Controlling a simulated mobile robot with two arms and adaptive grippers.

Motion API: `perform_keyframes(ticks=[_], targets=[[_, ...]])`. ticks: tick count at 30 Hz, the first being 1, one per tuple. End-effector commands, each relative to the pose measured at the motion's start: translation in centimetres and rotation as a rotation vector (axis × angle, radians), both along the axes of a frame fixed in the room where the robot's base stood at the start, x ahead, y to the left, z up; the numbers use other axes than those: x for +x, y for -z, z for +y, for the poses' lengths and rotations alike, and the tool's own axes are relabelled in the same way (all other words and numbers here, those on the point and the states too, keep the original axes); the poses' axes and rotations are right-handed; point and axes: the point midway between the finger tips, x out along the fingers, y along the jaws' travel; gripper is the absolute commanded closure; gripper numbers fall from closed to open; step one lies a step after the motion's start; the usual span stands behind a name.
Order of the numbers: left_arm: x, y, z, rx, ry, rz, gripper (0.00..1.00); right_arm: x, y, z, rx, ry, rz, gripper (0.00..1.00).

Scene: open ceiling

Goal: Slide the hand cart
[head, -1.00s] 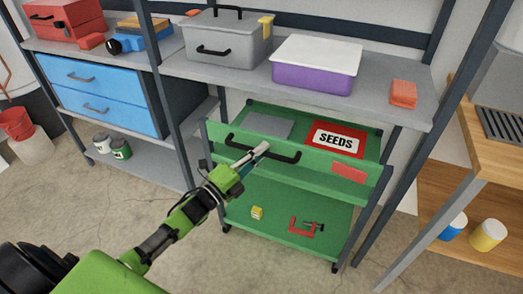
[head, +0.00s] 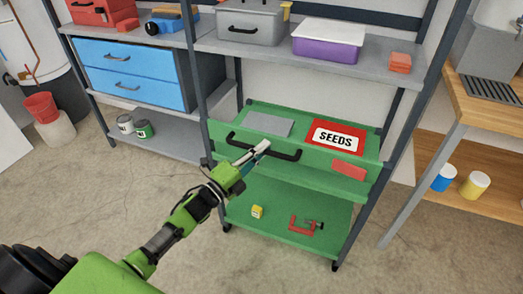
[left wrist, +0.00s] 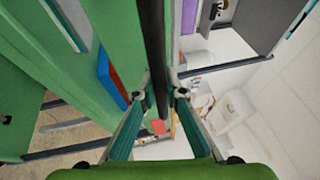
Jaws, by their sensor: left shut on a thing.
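The green hand cart (head: 245,195) stands under the grey shelf, with a top tray and a lower deck. A black bar handle (head: 285,154) runs along its front panel; it also shows as a dark bar in the left wrist view (left wrist: 153,40). My left gripper (head: 262,148) is shut on this handle near its middle; its fingertips meet at the bar in the left wrist view (left wrist: 160,88). A red SEEDS packet (head: 337,125) and a grey flat piece (head: 269,124) lie in the top tray. My right gripper is not in view.
The cart's lower deck carries a red clamp (head: 302,222) and a small yellow box (head: 257,211). Shelf posts (head: 392,150) flank the cart closely. A wooden bench (head: 480,93) stands at right, blue drawers (head: 130,73) at left. The concrete floor in front is clear.

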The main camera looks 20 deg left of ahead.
Motion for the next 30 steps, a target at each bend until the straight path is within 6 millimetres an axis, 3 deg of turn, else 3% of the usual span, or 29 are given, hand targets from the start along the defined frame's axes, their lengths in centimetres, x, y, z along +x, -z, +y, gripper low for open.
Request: perform_keyframes(ticks=[14,15,16,26,30], targets=[[0.0,0.0,0.0,-0.001,0.0,0.0,1.0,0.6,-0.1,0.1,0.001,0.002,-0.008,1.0],[0.0,0.0,0.0,-0.001,0.0,0.0,0.86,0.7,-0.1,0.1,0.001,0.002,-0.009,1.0],[0.0,0.0,0.0,-0.001,0.0,0.0,0.81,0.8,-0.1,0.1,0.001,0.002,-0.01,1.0],[-0.1,0.0,0.0,0.0,0.0,-0.001,0.81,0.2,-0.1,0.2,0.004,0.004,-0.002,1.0],[-1.1,0.3,0.4,0.0,-0.001,0.002,0.81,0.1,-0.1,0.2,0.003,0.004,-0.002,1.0]])
